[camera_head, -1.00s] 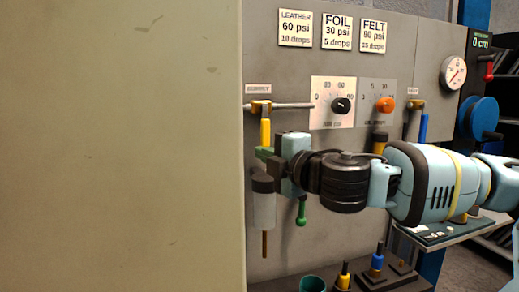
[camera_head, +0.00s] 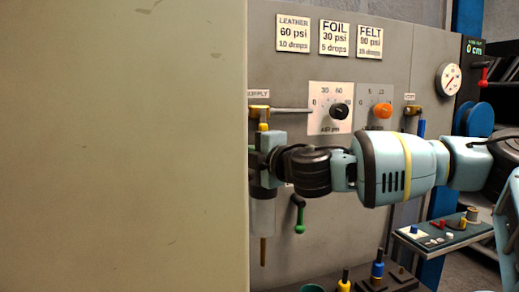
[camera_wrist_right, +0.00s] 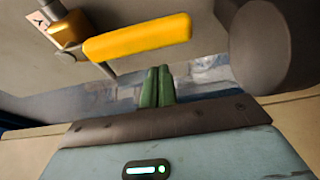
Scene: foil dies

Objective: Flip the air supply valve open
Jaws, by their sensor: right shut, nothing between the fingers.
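The air supply valve has a brass body (camera_head: 259,110) under a SUPPLY label (camera_head: 258,94), at the left of the grey panel. Its yellow lever (camera_head: 263,126) points down, mostly hidden behind my right gripper. In the right wrist view the yellow lever (camera_wrist_right: 140,38) runs from the brass body (camera_wrist_right: 68,28) across the upper part of the picture. My right gripper's green fingers (camera_wrist_right: 158,72) are shut and empty, beside the lever with a visible gap in that view. In the head view the fingertips are largely hidden. My left gripper is not in view.
A large beige surface (camera_head: 120,150) fills the left of the head view, close to my right gripper. A grey cylinder (camera_head: 263,212) hangs below the valve, and a green-handled lever (camera_head: 299,215) is beside it. Black (camera_head: 340,111) and orange (camera_head: 382,111) knobs are to the right.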

